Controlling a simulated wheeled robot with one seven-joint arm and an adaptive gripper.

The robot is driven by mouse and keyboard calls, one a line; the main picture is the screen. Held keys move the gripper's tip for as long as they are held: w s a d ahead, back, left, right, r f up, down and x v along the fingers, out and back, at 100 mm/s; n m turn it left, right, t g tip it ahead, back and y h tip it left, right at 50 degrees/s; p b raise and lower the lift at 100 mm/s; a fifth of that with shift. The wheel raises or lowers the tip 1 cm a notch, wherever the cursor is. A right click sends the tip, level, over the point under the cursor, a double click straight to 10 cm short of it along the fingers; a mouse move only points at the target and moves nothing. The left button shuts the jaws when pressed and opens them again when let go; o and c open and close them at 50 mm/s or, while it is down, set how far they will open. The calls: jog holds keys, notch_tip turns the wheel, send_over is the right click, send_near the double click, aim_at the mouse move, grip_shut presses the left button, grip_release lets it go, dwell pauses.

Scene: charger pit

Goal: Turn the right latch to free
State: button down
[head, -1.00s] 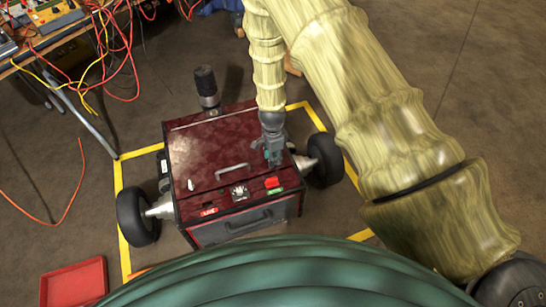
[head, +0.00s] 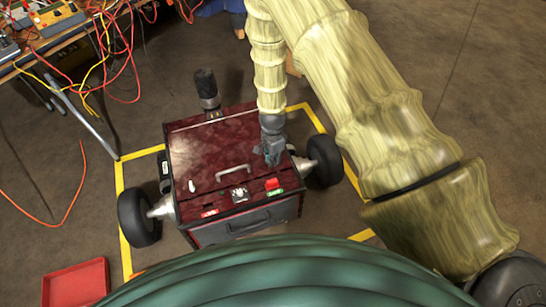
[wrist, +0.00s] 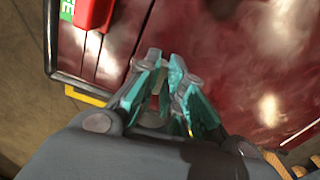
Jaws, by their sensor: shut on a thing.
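A dark red box (head: 205,150) stands on the floor between black wheels. My gripper (head: 272,160) is low over the right part of its lid, right of the lid handle. The wrist view shows its teal fingers (wrist: 167,78) close together at the red lid surface. They are shut on the right latch, which is mostly hidden between them; how far it is turned cannot be told. A small pale left latch (head: 192,185) shows at the lid's left side. A red block (head: 272,183) with a green label (head: 276,191) sits in front of my gripper.
A silver fitting (head: 239,193) and a red label (head: 209,212) are on the box's front strip. The lid handle (head: 233,169) stands up mid-lid. Yellow tape (head: 119,200) surrounds the box. A red tray (head: 75,284) lies at lower left. A cable-strewn table (head: 40,45) is at upper left.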

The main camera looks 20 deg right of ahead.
jog(key=n+p, duration=0.2)
jog(key=n, duration=0.1)
jog(key=shift+s+r, duration=0.1)
jog(key=shift+r, duration=0.05)
jog(key=n+p, duration=0.2)
jog(key=n, duration=0.3)
jog(key=n+p, duration=0.1)
jog(key=n, duration=0.3)
jog(key=shift+d+p, duration=0.15)
jog(key=shift+p, duration=0.15)
jog(key=shift+s+n+p, duration=0.1)
jog(key=shift+n+p, duration=0.3)
jog(key=shift+n, duration=1.7)
jog(key=c, duration=1.5)
grip_release()
jog(key=shift+c, duration=0.2)
